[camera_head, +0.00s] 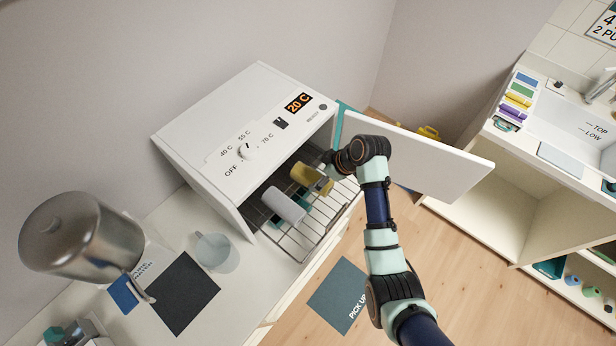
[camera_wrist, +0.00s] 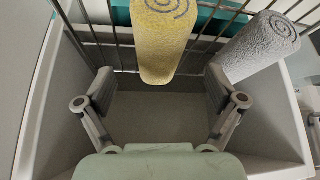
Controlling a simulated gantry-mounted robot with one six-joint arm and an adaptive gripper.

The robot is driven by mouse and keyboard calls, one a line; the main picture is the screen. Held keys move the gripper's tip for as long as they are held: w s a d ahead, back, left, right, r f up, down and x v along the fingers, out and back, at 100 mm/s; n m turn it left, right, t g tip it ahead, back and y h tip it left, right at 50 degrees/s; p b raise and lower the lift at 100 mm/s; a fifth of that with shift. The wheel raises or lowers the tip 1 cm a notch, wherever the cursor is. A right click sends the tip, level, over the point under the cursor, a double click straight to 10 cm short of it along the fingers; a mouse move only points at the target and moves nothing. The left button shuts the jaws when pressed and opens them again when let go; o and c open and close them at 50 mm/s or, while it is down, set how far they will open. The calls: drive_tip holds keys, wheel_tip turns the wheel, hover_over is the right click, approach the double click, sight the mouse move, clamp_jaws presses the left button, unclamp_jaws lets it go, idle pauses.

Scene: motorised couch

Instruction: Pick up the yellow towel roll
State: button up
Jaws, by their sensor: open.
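The yellow towel roll (camera_head: 306,176) lies on the wire rack inside the white warmer cabinet. In the wrist view the yellow roll (camera_wrist: 162,48) stands out at the top centre, its spiral end at the upper edge. My gripper (camera_wrist: 160,88) is open, with one finger on each side of the picture and the roll's lower end between and just beyond the fingertips. I cannot tell whether a finger touches it. In the head view my gripper (camera_head: 325,178) is at the cabinet opening beside the roll, partly hidden by my arm.
A grey-white towel roll (camera_head: 284,205) lies on the rack (camera_head: 304,241) left of the yellow one; it also shows in the wrist view (camera_wrist: 258,47). The cabinet's white door (camera_head: 425,160) stands open to the right. A clear cup (camera_head: 216,252) and a metal urn (camera_head: 80,235) stand on the left counter.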

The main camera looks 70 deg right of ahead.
sight(316, 177)
drive_tip(key=x, duration=0.6)
drive_tip(key=c, duration=1.3)
wheel_tip(316, 177, up, 10)
drive_tip(key=shift+f, duration=0.1)
drive_tip(key=shift+c, duration=0.2)
